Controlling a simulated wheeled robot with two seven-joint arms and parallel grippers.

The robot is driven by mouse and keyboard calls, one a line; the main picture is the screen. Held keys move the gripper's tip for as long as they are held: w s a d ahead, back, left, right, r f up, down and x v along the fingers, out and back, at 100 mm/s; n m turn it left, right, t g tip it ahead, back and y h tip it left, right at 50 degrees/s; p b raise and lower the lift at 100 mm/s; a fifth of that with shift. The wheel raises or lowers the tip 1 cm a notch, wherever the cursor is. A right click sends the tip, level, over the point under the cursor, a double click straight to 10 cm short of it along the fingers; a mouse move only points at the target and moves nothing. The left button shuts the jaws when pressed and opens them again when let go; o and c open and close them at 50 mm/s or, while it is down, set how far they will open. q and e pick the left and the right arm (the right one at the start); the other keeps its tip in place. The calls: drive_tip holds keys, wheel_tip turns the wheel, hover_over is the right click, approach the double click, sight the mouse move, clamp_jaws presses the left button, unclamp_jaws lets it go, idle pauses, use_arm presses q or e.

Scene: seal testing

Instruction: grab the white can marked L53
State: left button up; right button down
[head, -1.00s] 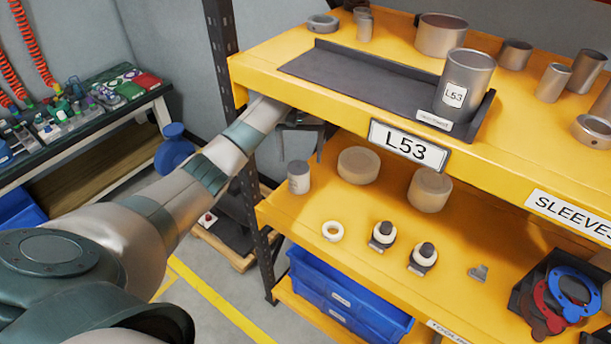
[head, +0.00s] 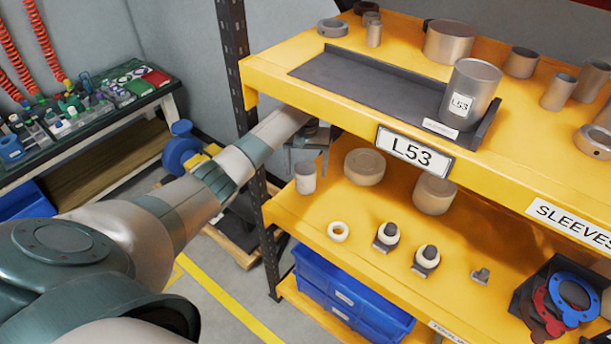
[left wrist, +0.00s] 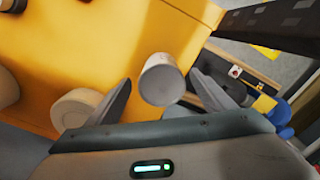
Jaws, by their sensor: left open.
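A grey metal can with a white L53 label (head: 471,92) stands upright at the right end of a dark tray (head: 350,77) on the top shelf. A small pale, whitish can (head: 305,177) stands on the shelf below, near its left end; I can read no mark on it. My left gripper (head: 308,163) is under the top shelf at this pale can, partly hidden by the shelf edge and my arm. In the left wrist view the gripper (left wrist: 161,76) is open, with the pale can (left wrist: 160,84) between its spread fingers and visible gaps on both sides.
The yellow top shelf's edge (head: 330,112) with an L53 plate (head: 413,152) overhangs my left gripper. Wide tan cylinders (head: 365,167) stand right of the pale can. A white ring (head: 338,231) and small fittings lie in front. A dark rack post (head: 236,70) is at left.

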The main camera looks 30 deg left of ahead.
use_arm(q)
drive_tip(key=shift+f, duration=0.2)
drive_tip(key=shift+f+p, duration=0.5)
drive_tip(key=shift+f, duration=0.1)
wheel_tip(320, 180, down, 3)
drive_tip(key=shift+s+a+f+p, duration=0.1)
drive_tip(key=shift+p, duration=0.35)
drive_tip(key=shift+f, duration=0.4)
drive_tip(key=c, duration=1.4)
